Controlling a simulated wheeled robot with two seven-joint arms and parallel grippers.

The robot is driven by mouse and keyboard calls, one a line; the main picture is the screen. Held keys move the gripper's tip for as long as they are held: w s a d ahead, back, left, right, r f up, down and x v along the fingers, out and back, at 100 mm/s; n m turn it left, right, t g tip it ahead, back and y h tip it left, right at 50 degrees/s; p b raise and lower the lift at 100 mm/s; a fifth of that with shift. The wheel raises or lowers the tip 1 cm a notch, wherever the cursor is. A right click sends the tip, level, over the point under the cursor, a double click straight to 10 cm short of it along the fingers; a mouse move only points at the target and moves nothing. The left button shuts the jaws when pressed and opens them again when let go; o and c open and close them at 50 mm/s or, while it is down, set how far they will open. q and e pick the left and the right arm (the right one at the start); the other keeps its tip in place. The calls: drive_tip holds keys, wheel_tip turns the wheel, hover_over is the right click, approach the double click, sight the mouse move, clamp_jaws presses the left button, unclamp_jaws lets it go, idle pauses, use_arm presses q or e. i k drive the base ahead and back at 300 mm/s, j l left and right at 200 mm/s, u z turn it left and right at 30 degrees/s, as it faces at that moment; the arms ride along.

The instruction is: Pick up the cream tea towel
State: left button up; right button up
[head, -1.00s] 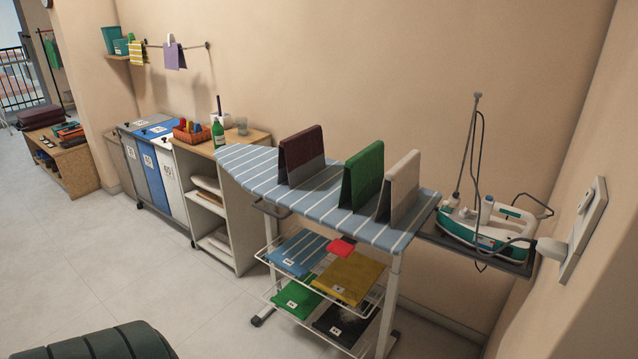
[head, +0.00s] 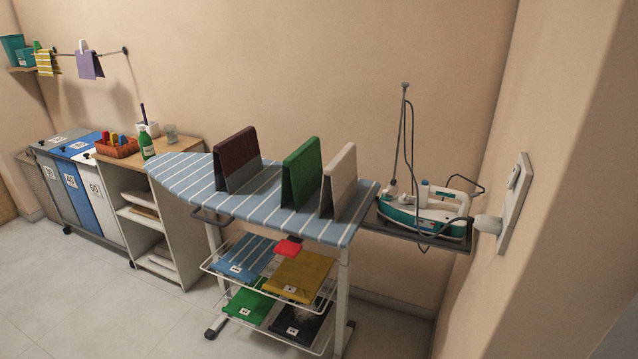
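The cream tea towel (head: 342,177) stands folded like a tent on the right part of the striped ironing board (head: 200,183). A green towel (head: 302,172) stands in the same way just left of it, and a maroon and grey one (head: 236,160) stands further left. The three towels are apart from each other. Neither of my grippers shows in the head view.
An iron (head: 425,212) rests on a dark side shelf right of the board, with a cord and pole above. Wire shelves (head: 210,268) under the board hold folded cloths. A wooden-topped cabinet (head: 178,155) and bins (head: 75,200) stand left. Floor at front left is clear.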

sight(340, 177)
drive_tip(key=i+j, duration=0.2)
drive_tip(key=j, duration=0.15)
drive_tip(key=i+j, duration=0.2)
drive_tip(key=j, duration=0.2)
drive_tip(key=i+j+z, duration=0.1)
drive_tip(key=j, duration=0.25)
drive_tip(key=i+j, duration=0.25)
drive_tip(key=j, duration=0.15)
drive_tip(key=i+j+z, duration=0.1)
drive_tip(key=j, duration=0.3)
drive_tip(key=i+j, duration=0.25)
drive_tip(key=j, duration=0.1)
